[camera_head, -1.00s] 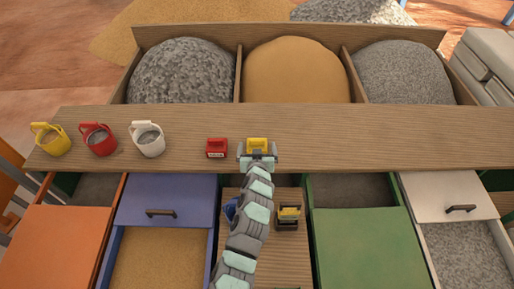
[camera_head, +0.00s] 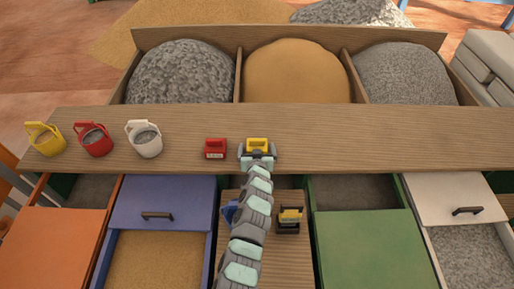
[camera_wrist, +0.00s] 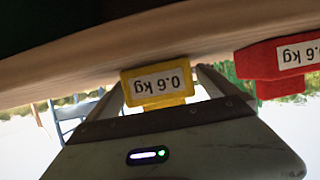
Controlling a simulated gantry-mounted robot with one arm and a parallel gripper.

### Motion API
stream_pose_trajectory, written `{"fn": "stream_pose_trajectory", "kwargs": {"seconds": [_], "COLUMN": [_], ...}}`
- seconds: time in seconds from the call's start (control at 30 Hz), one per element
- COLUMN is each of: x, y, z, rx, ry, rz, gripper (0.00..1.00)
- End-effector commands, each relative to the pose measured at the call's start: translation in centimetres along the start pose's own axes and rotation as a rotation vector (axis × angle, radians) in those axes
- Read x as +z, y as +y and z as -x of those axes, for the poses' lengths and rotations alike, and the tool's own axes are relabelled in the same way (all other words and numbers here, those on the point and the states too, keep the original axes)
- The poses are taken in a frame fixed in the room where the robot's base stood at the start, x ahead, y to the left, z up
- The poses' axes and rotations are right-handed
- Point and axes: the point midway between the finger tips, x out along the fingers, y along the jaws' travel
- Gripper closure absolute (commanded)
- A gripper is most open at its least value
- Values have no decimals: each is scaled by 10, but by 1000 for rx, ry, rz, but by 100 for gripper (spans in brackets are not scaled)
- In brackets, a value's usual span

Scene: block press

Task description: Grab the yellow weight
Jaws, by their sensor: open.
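The yellow weight (camera_head: 257,144) stands on the wooden counter, right of a red weight (camera_head: 215,148). My gripper (camera_head: 257,152) is at the yellow weight, its fingers open on either side of it. In the wrist view, which is upside down, the yellow weight (camera_wrist: 157,84) carries a label reading 0.6 kg and sits between the two open fingers (camera_wrist: 160,88). The red weight (camera_wrist: 283,62) also reads 0.6 kg there and lies just outside the fingers. I cannot tell whether either finger touches the yellow weight.
Yellow (camera_head: 47,139), red (camera_head: 95,140) and white (camera_head: 145,139) buckets stand at the counter's left. Bins of gravel and sand (camera_head: 297,72) lie behind. Open drawers are in front. A black-and-yellow object (camera_head: 289,220) sits on a lower wooden surface. The counter's right is clear.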

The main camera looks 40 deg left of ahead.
Motion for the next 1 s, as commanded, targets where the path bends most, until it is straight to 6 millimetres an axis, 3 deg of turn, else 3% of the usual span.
{"fn": "stream_pose_trajectory", "kwargs": {"seconds": [0.43,1.0], "x": [-1,0], "y": [0,0], "z": [-6,-6], "rx": [0,0], "ry": [0,0], "rz": [0,0], "gripper": [2,48]}}
